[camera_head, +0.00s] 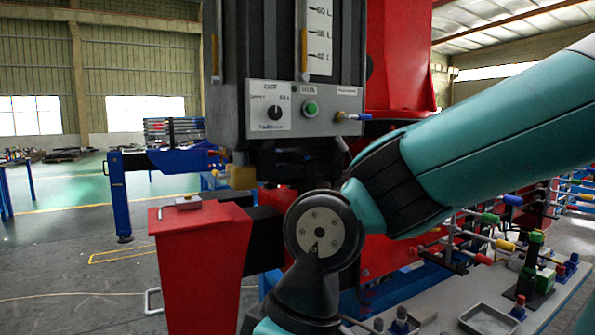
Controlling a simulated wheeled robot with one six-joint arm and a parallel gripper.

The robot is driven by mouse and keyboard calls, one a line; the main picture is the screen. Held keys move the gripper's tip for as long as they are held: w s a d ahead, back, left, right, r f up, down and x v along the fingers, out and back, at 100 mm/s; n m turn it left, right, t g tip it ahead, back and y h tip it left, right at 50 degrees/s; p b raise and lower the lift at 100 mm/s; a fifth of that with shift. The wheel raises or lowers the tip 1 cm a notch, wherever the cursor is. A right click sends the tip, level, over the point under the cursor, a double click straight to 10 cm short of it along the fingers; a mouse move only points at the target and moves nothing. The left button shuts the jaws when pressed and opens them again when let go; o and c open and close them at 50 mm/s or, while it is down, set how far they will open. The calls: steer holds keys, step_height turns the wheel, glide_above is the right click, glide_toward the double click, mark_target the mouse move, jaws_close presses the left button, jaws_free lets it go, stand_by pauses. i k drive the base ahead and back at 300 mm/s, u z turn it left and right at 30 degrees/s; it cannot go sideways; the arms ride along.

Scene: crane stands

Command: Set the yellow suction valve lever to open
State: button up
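Several valve levers with coloured grips stand on a pipe rack at the right. A small yellow grip (505,245) shows among them, between a green grip (490,217) and a red grip (483,259). I cannot tell for sure that it is the suction valve lever, nor read its position. Upright yellow bars also show on the grey control cabinet (228,100). My teal arm crosses from the upper right to a dark joint at the centre and bends down out of the picture. My gripper is not in view.
A red stand (200,260) is at the lower left. A metal tray (490,318) and green bottle-like object (533,250) occupy the right bench. Left floor is open.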

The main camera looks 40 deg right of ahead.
mark_target(218, 175)
steer(key=u, duration=1.25)
steer(key=i, duration=2.65)
steer(key=z, duration=2.7)
steer(key=i, duration=0.5)
steer(key=z, duration=0.05)
